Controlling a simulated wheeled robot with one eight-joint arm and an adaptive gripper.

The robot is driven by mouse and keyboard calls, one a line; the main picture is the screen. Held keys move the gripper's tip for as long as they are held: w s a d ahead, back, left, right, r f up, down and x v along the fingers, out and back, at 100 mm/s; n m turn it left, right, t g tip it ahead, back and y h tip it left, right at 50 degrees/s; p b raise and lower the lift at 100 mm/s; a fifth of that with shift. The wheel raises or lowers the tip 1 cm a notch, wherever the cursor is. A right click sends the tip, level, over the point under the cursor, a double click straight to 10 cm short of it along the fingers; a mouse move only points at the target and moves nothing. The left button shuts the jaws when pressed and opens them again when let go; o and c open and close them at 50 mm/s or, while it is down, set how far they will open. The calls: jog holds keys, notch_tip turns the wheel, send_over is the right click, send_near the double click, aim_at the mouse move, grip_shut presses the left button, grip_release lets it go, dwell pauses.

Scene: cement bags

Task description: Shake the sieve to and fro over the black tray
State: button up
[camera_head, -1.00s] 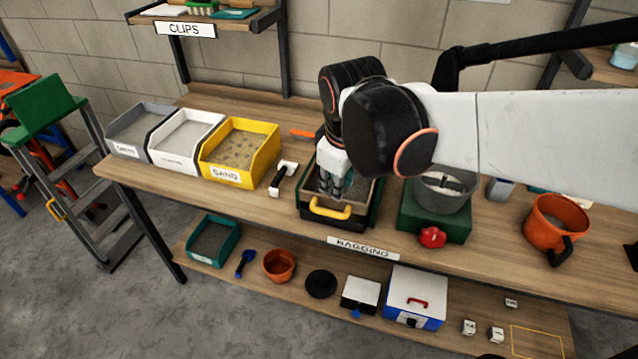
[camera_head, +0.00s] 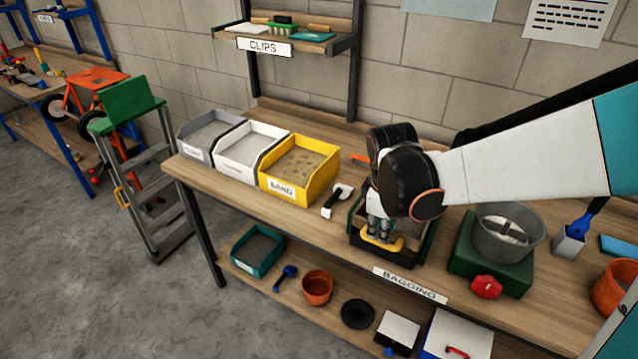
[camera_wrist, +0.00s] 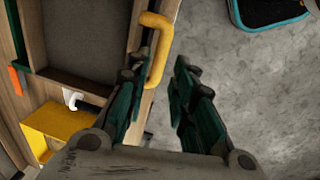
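The sieve (camera_wrist: 85,35) has a wooden frame, a grey bed and a yellow handle (camera_head: 383,245) that sticks out at the front. It sits at the black tray (camera_head: 372,258) on the bench; my arm hides much of both in the head view. My gripper (camera_head: 379,230) points down just above the handle. In the wrist view my gripper (camera_wrist: 162,65) has its fingers apart, with the yellow handle (camera_wrist: 158,50) between the fingertips, closer to the left finger. I cannot tell whether a finger touches it.
The yellow sand bin (camera_head: 300,170) and a black-and-white tool (camera_head: 337,200) lie left of the tray. A green scale with a grey bucket (camera_head: 510,235) and red knob stands close on the right. The lower shelf holds a teal tray (camera_head: 258,250) and an orange pot (camera_head: 317,287).

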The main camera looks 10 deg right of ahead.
jog(key=f, duration=0.3)
jog(key=f+b, duration=0.1)
jog(key=shift+w+d+f, duration=0.3)
jog(key=shift+w+f, duration=0.05)
jog(key=shift+f, duration=0.05)
grip_shut()
